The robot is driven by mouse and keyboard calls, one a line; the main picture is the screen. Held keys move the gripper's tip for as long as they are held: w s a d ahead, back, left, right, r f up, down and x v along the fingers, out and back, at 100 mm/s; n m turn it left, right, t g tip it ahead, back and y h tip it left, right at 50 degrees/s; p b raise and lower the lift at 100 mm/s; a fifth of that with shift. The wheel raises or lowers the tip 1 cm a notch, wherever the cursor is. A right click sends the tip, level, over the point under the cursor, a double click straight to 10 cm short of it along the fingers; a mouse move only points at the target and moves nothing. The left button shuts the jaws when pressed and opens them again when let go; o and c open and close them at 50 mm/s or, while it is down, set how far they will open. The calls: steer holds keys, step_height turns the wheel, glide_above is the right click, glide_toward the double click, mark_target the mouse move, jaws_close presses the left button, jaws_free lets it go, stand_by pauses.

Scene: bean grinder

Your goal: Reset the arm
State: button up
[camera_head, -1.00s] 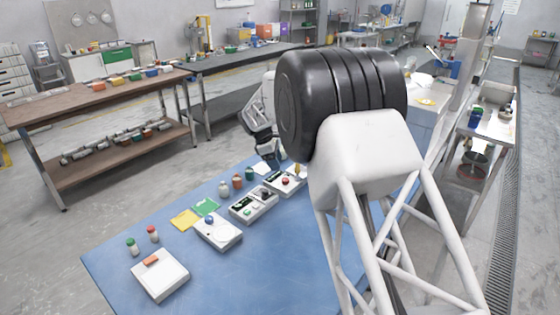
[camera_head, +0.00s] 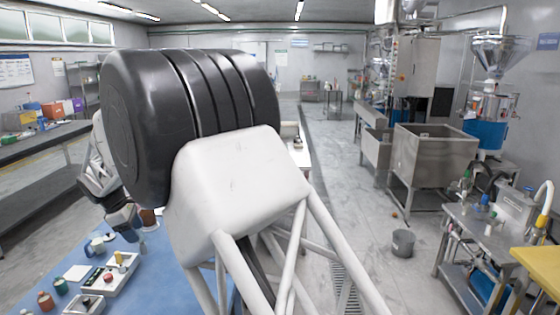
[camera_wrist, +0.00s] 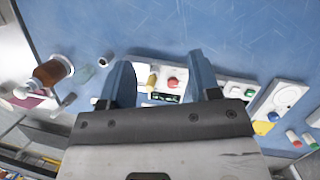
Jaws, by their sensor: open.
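My gripper (camera_wrist: 160,75) is open in the wrist view, its two blue fingers spread apart with nothing held between them. Beyond the fingers is a white device (camera_wrist: 163,97) with a red button, on the blue table. In the head view, my gripper (camera_head: 122,218) is small and partly hidden at the left, above the blue table (camera_head: 150,270). The same device (camera_head: 108,274) lies below it there. A brown container (camera_wrist: 52,70) with a pale rim is left of the fingers in the wrist view and apart from them.
Other white devices (camera_wrist: 278,103) lie to the right in the wrist view. Small jars (camera_head: 45,300) stand at the lower left in the head view. A steel sink (camera_head: 432,155), a grey bucket (camera_head: 403,242) and a side table (camera_head: 475,245) stand right, across open floor.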

steer(key=s+d+r+m, duration=0.1)
steer(key=d+r+m, duration=0.25)
steer(key=d, duration=0.75)
steer(key=s+d+r+m+y, duration=0.15)
steer(key=d+r, duration=0.35)
steer(key=d, duration=0.5)
steer(key=s+d+r+m, duration=0.2)
steer(key=d+r+m, duration=0.15)
steer(key=d, duration=0.75)
steer(key=s+d+r+m, duration=0.2)
steer(key=s+d, duration=0.4)
steer(key=d, duration=0.3)
steer(key=s+d+r+m, duration=0.1)
steer(key=s+d+m, duration=0.2)
steer(key=s+d, duration=0.45)
steer(key=s+d+f+m+y, duration=0.1)
steer(key=s+d+f+m, duration=0.2)
steer(key=s+d, duration=0.5)
steer(key=s+d+f+m, duration=0.3)
steer(key=s+d, duration=0.5)
steer(key=s, duration=0.4)
steer(key=shift+s+m+t+y, duration=0.25)
steer(key=shift+m+t+y, duration=0.15)
steer(key=shift+m, duration=0.45)
